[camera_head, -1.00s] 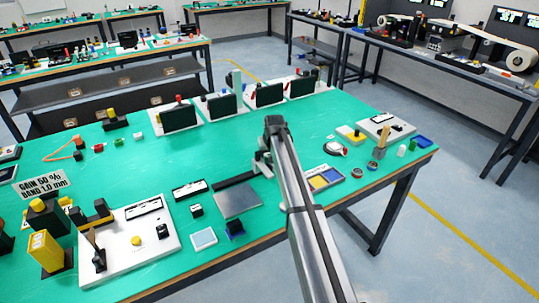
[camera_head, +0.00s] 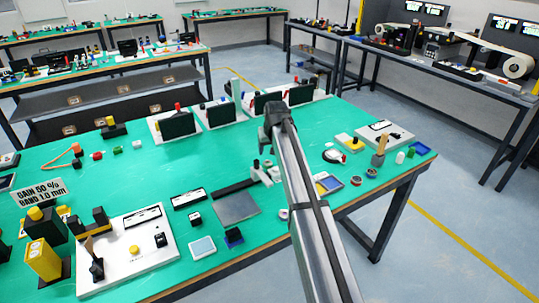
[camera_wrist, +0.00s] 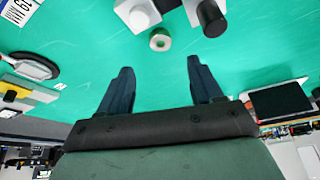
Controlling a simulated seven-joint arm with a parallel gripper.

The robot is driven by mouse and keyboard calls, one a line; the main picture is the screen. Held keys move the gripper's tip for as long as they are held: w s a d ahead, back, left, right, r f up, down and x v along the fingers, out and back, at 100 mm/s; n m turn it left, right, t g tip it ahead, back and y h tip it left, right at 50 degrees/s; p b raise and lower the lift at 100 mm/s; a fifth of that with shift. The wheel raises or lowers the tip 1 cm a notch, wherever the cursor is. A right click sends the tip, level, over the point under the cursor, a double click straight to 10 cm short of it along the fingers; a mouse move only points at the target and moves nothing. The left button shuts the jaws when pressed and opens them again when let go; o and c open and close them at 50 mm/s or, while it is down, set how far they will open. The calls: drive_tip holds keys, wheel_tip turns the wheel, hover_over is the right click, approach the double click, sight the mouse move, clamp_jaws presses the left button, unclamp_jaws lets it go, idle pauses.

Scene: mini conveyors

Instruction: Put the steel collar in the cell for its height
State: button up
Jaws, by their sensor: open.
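A shallow tray (camera_head: 342,181) with blue and yellow areas lies right of my arm. I cannot tell which cells are for which height.
In the wrist view a white block (camera_wrist: 138,12) and a black cylinder (camera_wrist: 211,19) stand close to the ring. In the head view a grey plate (camera_head: 236,207) lies left of my arm. Dark panels (camera_head: 178,125) stand along the far edge. The left-centre table is mostly clear.

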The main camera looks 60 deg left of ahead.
drive_tip(key=shift+o, duration=0.5)
drive_tip(key=shift+v, duration=0.85)
wheel_tip(320, 180, up, 2)
drive_tip(key=g+h, duration=0.1)
drive_tip(key=h, duration=0.3)
hover_over(268, 163)
wheel_tip(268, 163, down, 13)
drive_tip(key=shift+f, duration=0.2)
drive_tip(key=shift+c, duration=0.2)
